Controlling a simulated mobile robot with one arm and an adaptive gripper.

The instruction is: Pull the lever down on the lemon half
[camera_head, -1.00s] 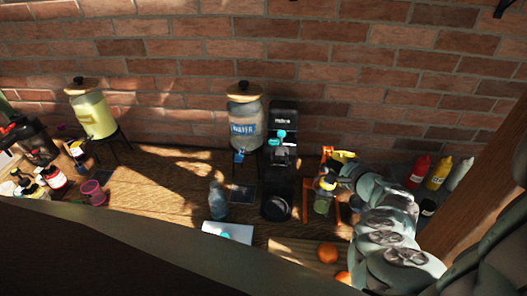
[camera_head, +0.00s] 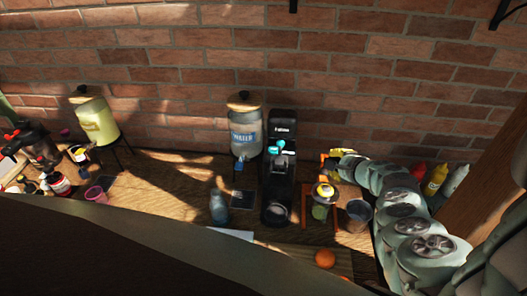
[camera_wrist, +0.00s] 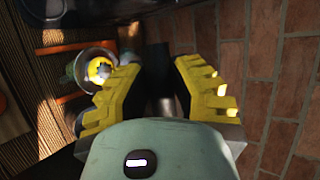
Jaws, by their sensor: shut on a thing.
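The lemon half (camera_head: 325,190) is a small yellow round on top of a glass (camera_head: 320,211), inside the orange-red frame of the press (camera_head: 307,207). The lemon half also shows left of my fingers in the wrist view (camera_wrist: 100,69). My gripper (camera_head: 341,153) is at the top of the press, above and behind the lemon half. In the wrist view, the yellow fingers (camera_wrist: 160,85) are close around a dark bar, the lever (camera_wrist: 166,103). Most of the lever is hidden by my fingers, and its exact angle cannot be told.
A grey cup (camera_head: 358,214) stands right of the press, and a black machine (camera_head: 279,175) stands left. The water jar (camera_head: 245,135) is farther left. Oranges (camera_head: 325,259) lie in front. Sauce bottles (camera_head: 436,178) stand at right, near my arm. A brick wall is behind.

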